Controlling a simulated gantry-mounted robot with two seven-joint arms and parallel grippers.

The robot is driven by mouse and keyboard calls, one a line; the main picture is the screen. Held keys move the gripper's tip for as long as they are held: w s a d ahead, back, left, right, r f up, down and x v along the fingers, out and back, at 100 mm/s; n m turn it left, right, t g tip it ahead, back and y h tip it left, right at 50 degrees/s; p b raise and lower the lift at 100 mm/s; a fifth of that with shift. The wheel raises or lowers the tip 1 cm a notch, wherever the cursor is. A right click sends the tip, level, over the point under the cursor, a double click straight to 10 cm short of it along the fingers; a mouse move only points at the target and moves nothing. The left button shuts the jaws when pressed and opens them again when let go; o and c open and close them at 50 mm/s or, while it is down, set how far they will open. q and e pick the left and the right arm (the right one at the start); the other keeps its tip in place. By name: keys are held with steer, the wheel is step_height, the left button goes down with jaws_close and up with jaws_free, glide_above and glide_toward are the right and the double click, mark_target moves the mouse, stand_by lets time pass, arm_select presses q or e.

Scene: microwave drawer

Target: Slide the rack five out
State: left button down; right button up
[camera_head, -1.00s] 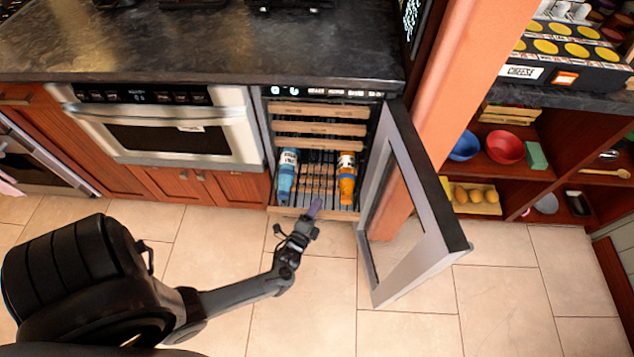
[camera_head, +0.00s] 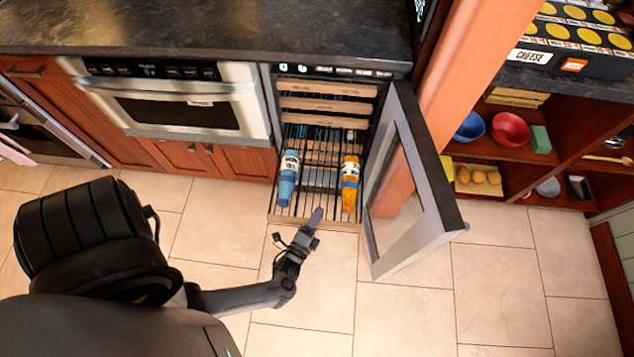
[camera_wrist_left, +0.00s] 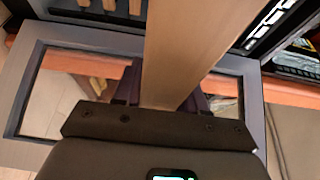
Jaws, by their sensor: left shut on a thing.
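The wine fridge stands open under the counter, with several wooden-fronted racks (camera_head: 325,104) pushed in at its top. One lower rack (camera_head: 340,226) is slid partly out toward me and bears a blue bottle (camera_head: 287,180) on the left and an orange bottle (camera_head: 349,184) on the right. My left gripper (camera_head: 317,217) is at the middle of that rack's wooden front edge. In the left wrist view, the light wooden front bar (camera_wrist_left: 190,60) runs between the fingers, and the gripper is shut on it. My right gripper is not in view.
The glass fridge door (camera_head: 410,190) stands open to the right of the rack. An oven (camera_head: 185,100) is at the left. Open shelves with bowls (camera_head: 509,130) are at the far right. The tiled floor in front is clear.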

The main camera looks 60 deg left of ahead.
arm_select(q)
steer(key=c, duration=0.7)
jaws_free()
steer(key=shift+s, duration=0.1)
steer(key=p+v, duration=0.1)
steer(key=v, duration=0.9)
steer(key=shift+s+d, duration=0.1)
steer(key=shift+s, duration=0.2)
